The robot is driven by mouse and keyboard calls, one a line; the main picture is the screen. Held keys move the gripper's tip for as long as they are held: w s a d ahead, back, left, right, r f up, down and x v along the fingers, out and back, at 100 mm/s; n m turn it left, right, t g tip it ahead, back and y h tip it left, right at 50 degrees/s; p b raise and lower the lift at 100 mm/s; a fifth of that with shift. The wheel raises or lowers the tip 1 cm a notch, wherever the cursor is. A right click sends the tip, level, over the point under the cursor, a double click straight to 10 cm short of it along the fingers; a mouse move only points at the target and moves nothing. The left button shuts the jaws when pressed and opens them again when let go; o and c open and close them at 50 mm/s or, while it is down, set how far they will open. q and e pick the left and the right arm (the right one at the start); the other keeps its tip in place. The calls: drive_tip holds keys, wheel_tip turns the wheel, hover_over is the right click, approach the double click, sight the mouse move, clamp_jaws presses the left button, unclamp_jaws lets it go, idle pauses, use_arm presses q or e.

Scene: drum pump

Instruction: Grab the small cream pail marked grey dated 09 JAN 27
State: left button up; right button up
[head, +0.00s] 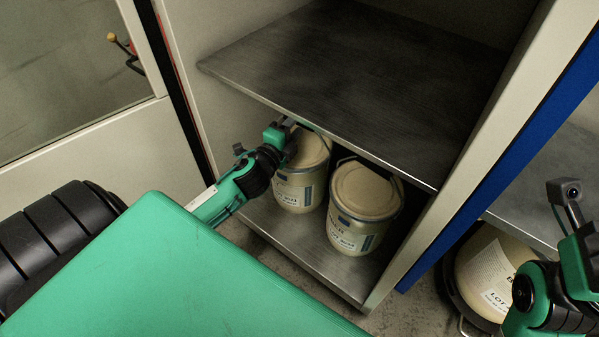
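Two small cream pails with cream lids stand on the lower shelf of an open cabinet. The left pail (297,188) has a white label with a blue band; its date is too small to read. The right pail (352,236) has a similar label, also unreadable as to date, and a wire handle. My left gripper (284,127) is at the left pail's upper left, just under the upper shelf's edge. Its fingertips are partly hidden, so I cannot tell whether it grips anything. My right gripper (566,205) is at the right edge, away from both pails; its fingers are unclear.
The metal upper shelf (350,75) is bare and overhangs the pails. The lower shelf (275,222) has little free room. A cabinet side panel with a blue edge (505,150) stands to the right. Beyond it is a larger cream container (487,270) with a LOT label.

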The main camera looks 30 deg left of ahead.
use_arm(q)
clamp_jaws()
idle(1.2)
drive_tip(key=shift+r, duration=0.15)
